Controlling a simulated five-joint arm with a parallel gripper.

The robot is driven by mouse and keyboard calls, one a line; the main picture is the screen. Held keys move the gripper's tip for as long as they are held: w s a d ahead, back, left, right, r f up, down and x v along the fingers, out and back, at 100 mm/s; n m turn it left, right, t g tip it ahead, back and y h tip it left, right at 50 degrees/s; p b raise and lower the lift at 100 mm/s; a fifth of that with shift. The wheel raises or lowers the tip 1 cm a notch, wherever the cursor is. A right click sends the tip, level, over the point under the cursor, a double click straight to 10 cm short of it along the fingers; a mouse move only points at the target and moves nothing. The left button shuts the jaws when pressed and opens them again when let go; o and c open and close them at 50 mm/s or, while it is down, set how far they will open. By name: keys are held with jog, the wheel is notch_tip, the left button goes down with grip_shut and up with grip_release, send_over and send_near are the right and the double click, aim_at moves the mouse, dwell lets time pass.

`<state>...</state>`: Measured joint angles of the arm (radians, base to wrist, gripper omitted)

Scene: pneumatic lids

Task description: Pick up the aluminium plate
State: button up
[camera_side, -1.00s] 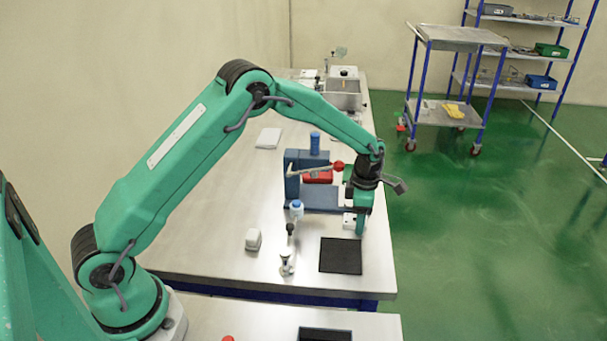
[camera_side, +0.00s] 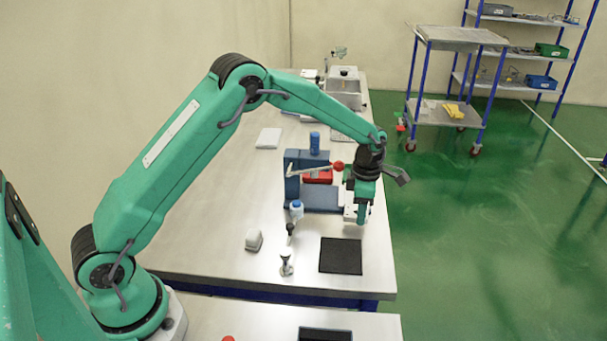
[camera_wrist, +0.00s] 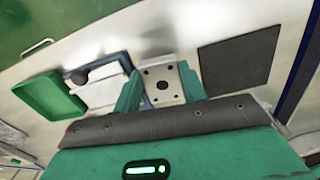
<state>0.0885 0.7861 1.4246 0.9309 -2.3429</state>
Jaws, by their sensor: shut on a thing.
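The aluminium plate (camera_wrist: 161,92) is a pale square with a large dark centre hole and smaller holes near its corners. In the wrist view it sits between the two green fingers of my gripper (camera_wrist: 160,88), which are shut on it. In the side view my gripper (camera_side: 360,208) hangs near the bench's right edge, beside the blue press. Only a small pale part of the plate (camera_side: 349,213) shows there, at the fingers' left side. The rest of it is hidden by the fingers.
The blue press (camera_side: 292,178) with a red-knobbed lever stands just left of my gripper. A black mat (camera_side: 341,256) lies in front, clear. A small silver stand (camera_side: 287,265) and a grey-white block (camera_side: 254,240) are left of it. A green tray (camera_wrist: 38,97) shows in the wrist view.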

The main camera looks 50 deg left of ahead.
jog(key=shift+r, duration=0.9)
jog(key=s+d+r, duration=0.6)
jog(key=s+d, duration=0.1)
jog(key=d, duration=0.2)
jog(key=shift+d+r, duration=0.2)
jog(key=shift+r, duration=0.15)
